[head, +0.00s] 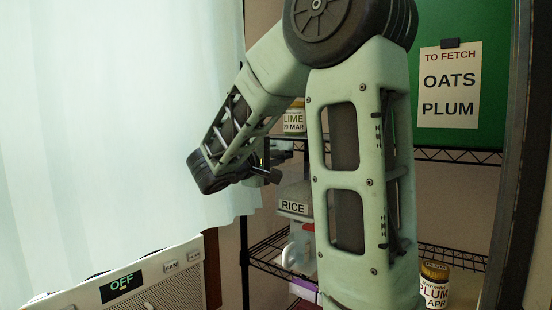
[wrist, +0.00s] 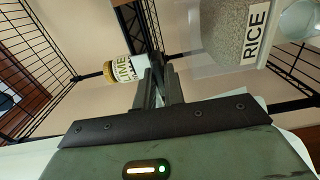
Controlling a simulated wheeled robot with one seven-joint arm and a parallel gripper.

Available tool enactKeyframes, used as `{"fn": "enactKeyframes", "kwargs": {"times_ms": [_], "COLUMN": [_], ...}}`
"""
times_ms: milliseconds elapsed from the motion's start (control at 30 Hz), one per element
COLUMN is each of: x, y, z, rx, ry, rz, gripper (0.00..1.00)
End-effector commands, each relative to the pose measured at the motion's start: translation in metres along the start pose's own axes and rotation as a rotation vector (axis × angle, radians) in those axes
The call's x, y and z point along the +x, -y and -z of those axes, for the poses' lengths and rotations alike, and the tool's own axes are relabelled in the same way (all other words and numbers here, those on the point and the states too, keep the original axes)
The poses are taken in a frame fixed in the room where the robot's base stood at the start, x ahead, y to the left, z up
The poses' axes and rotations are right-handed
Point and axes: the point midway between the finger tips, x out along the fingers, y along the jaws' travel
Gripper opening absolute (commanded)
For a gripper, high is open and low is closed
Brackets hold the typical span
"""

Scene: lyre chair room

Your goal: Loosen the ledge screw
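No ledge screw can be made out in either view. My gripper (wrist: 160,72) reaches toward the wire shelving in the wrist view. Its two dark fingers lie close together there, with no object clearly between them; whether their tips meet is unclear. A jar labelled LIME (wrist: 125,68), with a gold lid, shows just left of the fingertips; I cannot tell whether they touch it. In the head view my gripper is small and partly hidden behind my arm, near the shelving.
A RICE container (head: 295,201) is on the shelving, also seen in the wrist view (wrist: 238,32). The LIME jar (head: 294,120) stands higher, a PLUM jar (head: 434,287) lower right. A curtain (head: 110,120) and a heater-like panel reading OFF (head: 150,285) are at left. A green board (head: 500,70) holds a note (head: 449,85).

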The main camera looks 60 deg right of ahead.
Motion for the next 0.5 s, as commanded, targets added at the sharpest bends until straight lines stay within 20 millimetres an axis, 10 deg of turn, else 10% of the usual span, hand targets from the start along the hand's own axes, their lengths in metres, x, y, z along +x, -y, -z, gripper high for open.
{"fn": "enactKeyframes", "kwargs": {"times_ms": [500], "x": [-0.0006], "y": [0.0010], "z": [0.0001], "rx": [-0.147], "ry": [-0.001], "rz": [0.001], "gripper": [0.00]}}
